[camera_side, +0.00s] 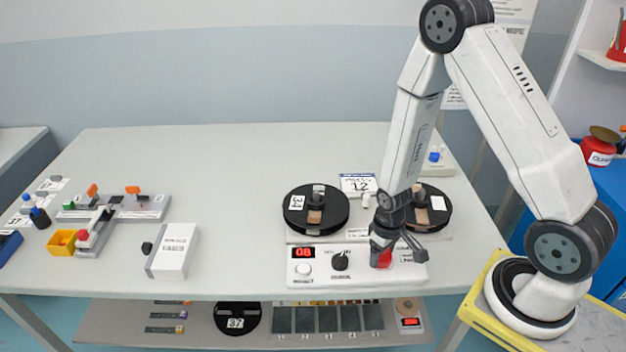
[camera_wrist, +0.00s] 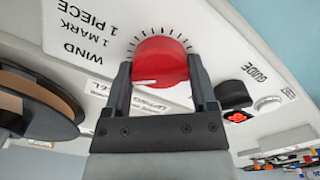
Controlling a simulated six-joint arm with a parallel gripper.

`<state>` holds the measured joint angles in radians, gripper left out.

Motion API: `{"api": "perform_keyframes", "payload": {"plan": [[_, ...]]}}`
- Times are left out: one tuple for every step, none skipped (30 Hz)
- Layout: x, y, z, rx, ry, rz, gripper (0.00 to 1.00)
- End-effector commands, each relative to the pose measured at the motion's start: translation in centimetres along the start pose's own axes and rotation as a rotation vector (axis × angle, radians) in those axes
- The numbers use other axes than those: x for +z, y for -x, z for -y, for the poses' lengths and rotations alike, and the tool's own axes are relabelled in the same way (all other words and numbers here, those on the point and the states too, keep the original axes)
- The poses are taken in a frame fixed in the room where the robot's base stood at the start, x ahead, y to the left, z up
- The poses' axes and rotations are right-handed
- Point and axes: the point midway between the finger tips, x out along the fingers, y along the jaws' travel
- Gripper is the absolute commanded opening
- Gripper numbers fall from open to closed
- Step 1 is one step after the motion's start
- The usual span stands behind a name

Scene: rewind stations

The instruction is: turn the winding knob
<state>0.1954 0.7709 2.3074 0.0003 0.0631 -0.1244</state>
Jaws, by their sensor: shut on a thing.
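The red winding knob (camera_wrist: 160,62) has a white mark line and sits on a white panel with a ring of tick marks around it. The panel is printed "WIND 1 MARK 1 PIECE". My gripper (camera_wrist: 161,80) is shut on the knob, one finger on each side. In the side view the red knob (camera_side: 384,259) shows at the right part of the rewind station's front panel (camera_side: 320,273), with my gripper (camera_side: 384,243) over it. The gripper hides part of the knob there.
Two black reels (camera_side: 299,222) stand behind the panel. A red display (camera_side: 303,252), a white button (camera_side: 303,269) and a black knob (camera_side: 340,262) lie left of my gripper. A white box (camera_side: 177,250) stands further left. The table between is clear.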

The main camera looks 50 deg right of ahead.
Motion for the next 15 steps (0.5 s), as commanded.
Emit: {"api": "perform_keyframes", "payload": {"plan": [[0.03,0.03,-0.02,0.0,-0.044,0.001,0.15],[0.03,0.03,-0.02,0.0,-0.072,0.001,0.15],[0.03,0.03,-0.02,0.0,-0.111,0.001,0.15],[0.03,0.04,-0.02,0.0,-0.139,0.001,0.15],[0.03,0.04,-0.02,0.0,-0.167,0.001,0.15],[0.03,0.04,-0.02,0.0,-0.206,0.001,0.15],[0.04,0.04,-0.02,0.0,-0.234,0.001,0.15],[0.04,0.04,-0.01,0.0,-0.262,0.001,0.15],[0.04,0.03,-0.01,0.0,-0.301,0.001,0.15],[0.04,0.03,-0.01,0.0,-0.329,0.001,0.15],[0.04,0.03,-0.01,0.0,-0.357,0.001,0.15],[0.04,0.03,-0.01,0.0,-0.396,0.001,0.15],[0.04,0.04,-0.01,0.0,-0.424,0.001,0.15],[0.04,0.04,-0.01,0.0,-0.452,0.001,0.15],[0.04,0.04,-0.01,0.0,-0.491,0.001,0.15]]}}
